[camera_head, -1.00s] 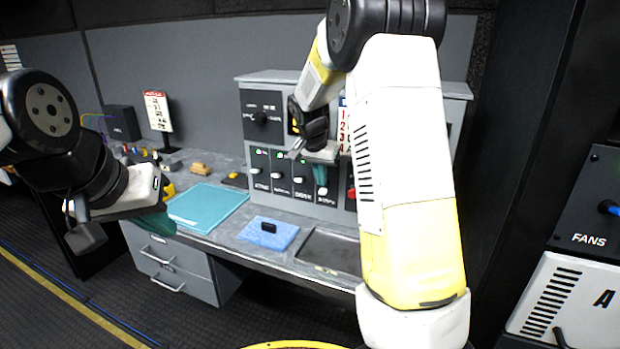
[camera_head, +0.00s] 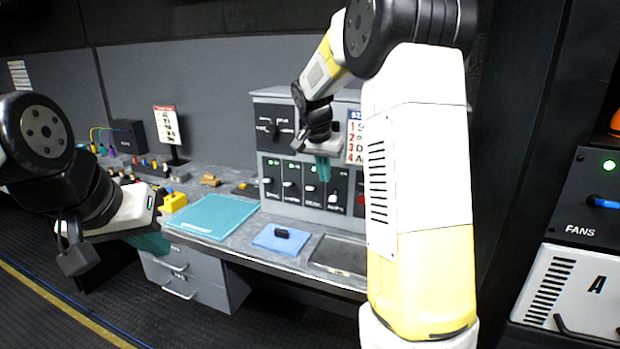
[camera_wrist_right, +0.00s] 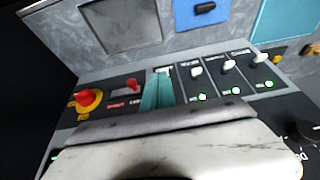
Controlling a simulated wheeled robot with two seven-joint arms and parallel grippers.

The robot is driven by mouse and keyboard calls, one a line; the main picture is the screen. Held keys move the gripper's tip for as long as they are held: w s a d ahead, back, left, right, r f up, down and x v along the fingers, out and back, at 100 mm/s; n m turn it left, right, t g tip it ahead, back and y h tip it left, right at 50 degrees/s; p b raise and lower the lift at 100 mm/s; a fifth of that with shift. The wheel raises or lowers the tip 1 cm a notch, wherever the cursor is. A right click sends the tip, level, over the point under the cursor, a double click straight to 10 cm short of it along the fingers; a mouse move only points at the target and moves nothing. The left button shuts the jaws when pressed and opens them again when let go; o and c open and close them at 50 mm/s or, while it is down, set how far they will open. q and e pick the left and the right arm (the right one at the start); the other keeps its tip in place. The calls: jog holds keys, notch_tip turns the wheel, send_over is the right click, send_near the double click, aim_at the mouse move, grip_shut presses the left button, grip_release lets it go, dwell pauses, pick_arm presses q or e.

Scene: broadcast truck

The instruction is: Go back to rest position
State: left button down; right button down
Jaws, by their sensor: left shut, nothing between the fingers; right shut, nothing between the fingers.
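My left gripper (camera_head: 150,242) hangs at the left of the head view, with teal fingers below a white body. It is shut and empty, in front of the desk's drawers. My right gripper (camera_head: 322,168) is in front of the switch panel (camera_head: 290,150), near its row of toggle switches. It is also shut and empty. In the right wrist view its teal fingers (camera_wrist_right: 157,92) show together between the red-switch section and the white toggles. I cannot tell from these views how far the fingertips are from the panel.
The desk holds a teal mat (camera_head: 212,216), a blue pad (camera_head: 275,238) with a small black object (camera_head: 281,233), and a dark recessed tray (camera_head: 340,254). A sign stand (camera_head: 166,125) is at the back. A FANS unit (camera_head: 585,205) stands at the far right.

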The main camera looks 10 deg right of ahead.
jog(key=shift+s, duration=0.1)
jog(key=s+a+r+n+t+y, duration=0.1)
jog(key=s+a+n, duration=0.1)
jog(key=s, duration=0.8)
jog(key=s+a+r+n+y, duration=0.2)
jog(key=s+n, duration=0.1)
jog(key=s, duration=0.7)
jog(key=s+a+r+n+t+y, duration=0.1)
jog(key=s+a+n, duration=0.1)
jog(key=s, duration=0.8)
jog(key=shift+s+r+t+y, duration=0.15)
jog(key=shift+s+t+y, duration=0.15)
jog(key=shift+s, duration=0.05)
